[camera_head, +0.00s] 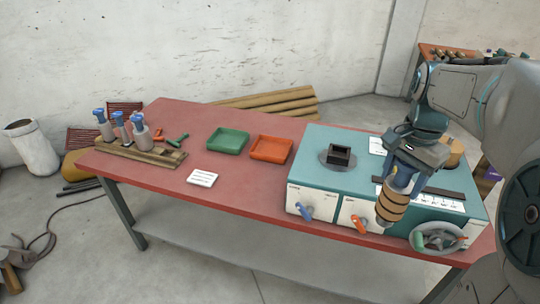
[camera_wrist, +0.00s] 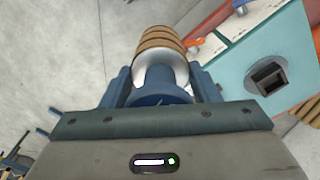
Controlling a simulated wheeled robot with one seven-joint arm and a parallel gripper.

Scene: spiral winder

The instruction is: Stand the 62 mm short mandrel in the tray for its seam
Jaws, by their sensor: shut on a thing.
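My gripper (camera_head: 402,181) is shut on the blue top of a mandrel (camera_head: 391,208) and holds it over the front edge of the winder, clear of the table. Brown wrap with dark bands covers the mandrel's lower part. In the wrist view, the mandrel (camera_wrist: 160,42) points away from my gripper (camera_wrist: 162,92), with a pale metal part between the blue grip and the brown wrap. A green tray (camera_head: 228,141) and an orange tray (camera_head: 271,150) lie on the red table, both looking empty. Its size mark and seam type cannot be read.
The teal winder (camera_head: 330,180) has a square black socket (camera_head: 340,156), levers and a handwheel (camera_head: 438,237). A wooden rack (camera_head: 140,151) with several blue-topped mandrels stands at the left. A white card (camera_head: 202,177) lies before the trays. The red table (camera_head: 250,205) is bare along its front.

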